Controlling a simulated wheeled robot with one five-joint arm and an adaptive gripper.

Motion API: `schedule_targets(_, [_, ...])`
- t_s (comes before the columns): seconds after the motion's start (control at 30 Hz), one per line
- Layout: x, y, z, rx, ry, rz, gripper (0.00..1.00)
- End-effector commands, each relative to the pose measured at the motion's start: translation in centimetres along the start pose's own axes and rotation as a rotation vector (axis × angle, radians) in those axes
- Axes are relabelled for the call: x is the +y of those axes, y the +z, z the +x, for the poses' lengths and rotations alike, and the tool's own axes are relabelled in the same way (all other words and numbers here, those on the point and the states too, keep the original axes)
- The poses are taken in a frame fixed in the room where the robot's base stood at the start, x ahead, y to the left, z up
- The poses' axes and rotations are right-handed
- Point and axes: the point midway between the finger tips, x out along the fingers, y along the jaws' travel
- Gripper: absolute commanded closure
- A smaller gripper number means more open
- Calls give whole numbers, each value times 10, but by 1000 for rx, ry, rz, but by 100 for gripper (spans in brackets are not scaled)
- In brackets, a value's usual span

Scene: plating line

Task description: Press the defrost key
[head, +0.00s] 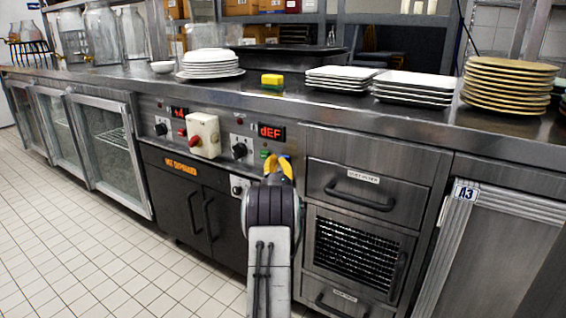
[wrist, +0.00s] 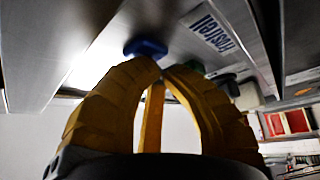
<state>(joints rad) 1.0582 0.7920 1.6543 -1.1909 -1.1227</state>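The control panel (head: 222,150) is on the counter front. Its right display (head: 271,132) reads "dEF" in red. A green key (head: 264,153) sits below that display, just left of my gripper (head: 279,163). In the wrist view, a blue key (wrist: 145,47) stands out from the panel just beyond the yellow fingertips of my gripper (wrist: 161,68). The fingertips are together, with nothing seen between them. I cannot tell whether they touch the blue key. Part of a green key shows behind the right finger. No key label is readable, and my gripper hides part of the panel in the head view.
A cream box with a red knob (head: 203,135) projects from the panel left of a black knob (head: 239,150). Drawers with bar handles (head: 358,190) are at right. Plates (head: 211,64) and a yellow-green sponge (head: 272,81) stand on the counter. The tiled floor (head: 80,240) is clear at left.

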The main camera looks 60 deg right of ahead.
Motion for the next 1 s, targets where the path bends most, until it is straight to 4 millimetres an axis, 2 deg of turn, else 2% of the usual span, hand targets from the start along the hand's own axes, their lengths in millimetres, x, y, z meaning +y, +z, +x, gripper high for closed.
schedule_targets(0.27, [0,-1,-2,1,0,0,100])
schedule_targets(0.7, [1,-9,-16,10,-5,0,100])
schedule_targets(1.0, [1,-10,-16,10,-5,0,100])
